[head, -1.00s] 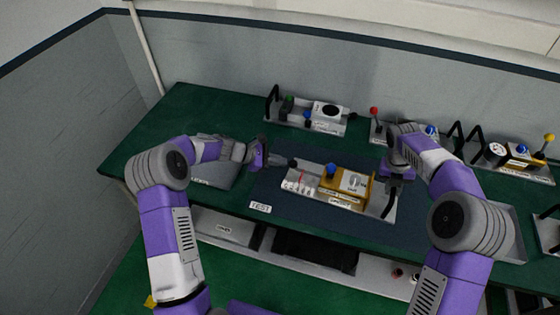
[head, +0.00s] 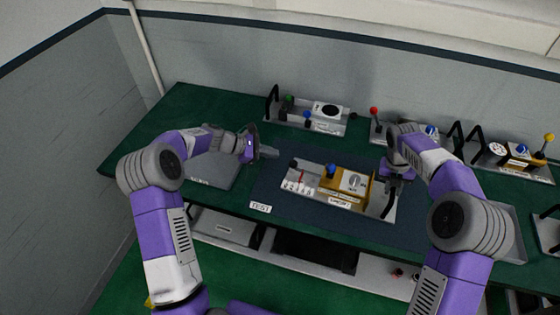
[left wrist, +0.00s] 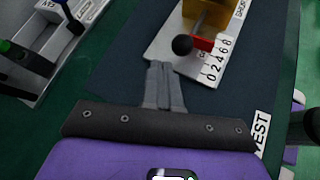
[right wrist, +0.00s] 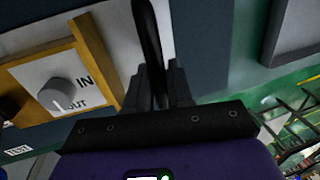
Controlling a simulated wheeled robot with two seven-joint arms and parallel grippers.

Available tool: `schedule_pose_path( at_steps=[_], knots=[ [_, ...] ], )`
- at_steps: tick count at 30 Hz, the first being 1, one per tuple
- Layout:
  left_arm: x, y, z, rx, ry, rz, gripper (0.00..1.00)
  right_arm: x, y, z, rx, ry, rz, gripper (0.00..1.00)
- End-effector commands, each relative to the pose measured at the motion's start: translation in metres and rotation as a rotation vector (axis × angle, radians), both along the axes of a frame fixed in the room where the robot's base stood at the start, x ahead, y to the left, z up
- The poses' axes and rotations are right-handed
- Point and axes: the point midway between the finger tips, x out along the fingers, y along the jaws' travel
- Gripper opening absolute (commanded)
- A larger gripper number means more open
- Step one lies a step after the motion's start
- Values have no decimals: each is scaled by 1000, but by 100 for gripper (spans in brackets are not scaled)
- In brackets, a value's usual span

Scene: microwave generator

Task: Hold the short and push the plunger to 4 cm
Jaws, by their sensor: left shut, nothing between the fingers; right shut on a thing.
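The unit on the blue mat has a grey base (head: 336,201), a gold block (head: 330,187) and a black plunger knob (head: 292,163). The knob also shows in the left wrist view (left wrist: 182,45), with a red piece (left wrist: 203,44) beside a scale (left wrist: 217,62) marked 0 to 8. I cannot read the red piece's exact mark. My left gripper (head: 272,152) is shut and empty, apart from the knob, to its left and slightly behind. My right gripper (head: 390,187) is shut on the unit's black handle (right wrist: 150,45).
A blue knob (head: 330,171) tops the gold block. Similar units stand along the back, one at back left (head: 318,122) and one at right (head: 510,157). A TEST label (head: 260,208) lies on the front edge. A grey plate (head: 212,170) lies under my left arm.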

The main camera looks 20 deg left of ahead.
Motion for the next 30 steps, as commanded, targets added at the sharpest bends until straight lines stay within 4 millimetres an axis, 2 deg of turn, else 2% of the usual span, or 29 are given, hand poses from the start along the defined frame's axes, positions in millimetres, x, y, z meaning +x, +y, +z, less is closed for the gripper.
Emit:
schedule_pose_path(
  at_steps=[12, 18, 26, 27, 30],
  knots=[
    [-25, 46, 32, 1, -2, 2, 0, -1, 1, -3, 1, 5, 2, 0],
    [-31, 56, 38, 0, -1, 1, 0, -1, 1, -3, 1, 5, 2, 0],
    [-32, 57, 39, 0, 0, 0, 0, -1, 1, -3, 0, 5, 2, 0],
    [-32, 57, 39, 0, 0, 0, 0, -1, 1, -3, 0, 5, 2, 24],
    [-32, 57, 39, 0, 0, 0, 0, -1, 0, -3, 0, 4, 1, 40]
  ],
)
